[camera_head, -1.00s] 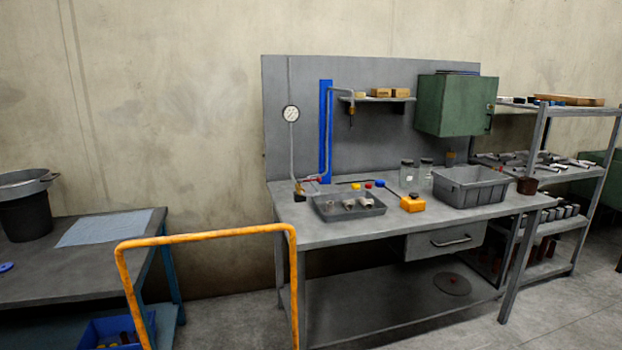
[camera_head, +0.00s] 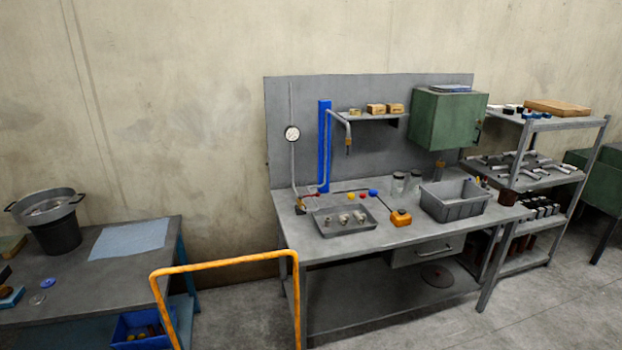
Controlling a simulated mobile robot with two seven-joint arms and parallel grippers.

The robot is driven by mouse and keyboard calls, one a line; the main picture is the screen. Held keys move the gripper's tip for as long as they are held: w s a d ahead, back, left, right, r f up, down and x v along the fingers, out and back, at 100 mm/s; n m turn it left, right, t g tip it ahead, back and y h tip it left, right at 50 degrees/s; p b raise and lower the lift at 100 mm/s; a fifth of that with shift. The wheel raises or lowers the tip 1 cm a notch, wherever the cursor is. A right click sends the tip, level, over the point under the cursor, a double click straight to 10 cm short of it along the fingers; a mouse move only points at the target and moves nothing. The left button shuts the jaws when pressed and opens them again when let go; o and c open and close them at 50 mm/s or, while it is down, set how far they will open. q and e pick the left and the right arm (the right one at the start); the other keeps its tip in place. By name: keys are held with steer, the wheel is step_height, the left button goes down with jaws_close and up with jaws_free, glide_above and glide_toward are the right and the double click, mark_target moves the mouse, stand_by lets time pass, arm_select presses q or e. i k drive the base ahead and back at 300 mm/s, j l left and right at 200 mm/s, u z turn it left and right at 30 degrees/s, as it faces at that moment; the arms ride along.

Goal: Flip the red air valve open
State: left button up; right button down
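The red air valve (camera_head: 311,195) is a small red lever low on the pipework at the left end of the grey workbench (camera_head: 400,247). It sits by the foot of the blue upright (camera_head: 324,145), below the round pressure gauge (camera_head: 292,133). At this distance I cannot tell the lever's exact position. Neither of my grippers shows in the head view.
An orange rail (camera_head: 225,264) stands in front, left of the bench. A second table (camera_head: 95,278) stands left. Floor shows between the tables.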

mark_target(317, 193)
steer(key=i+l, duration=0.15)
steer(key=l, duration=0.25)
steer(key=i+l, duration=0.15)
steer(key=l, duration=0.25)
steer(key=i+l, duration=0.15)
steer(key=l, duration=0.25)
steer(key=i+l, duration=0.2)
steer(key=l, duration=0.2)
steer(key=u, duration=1.85)
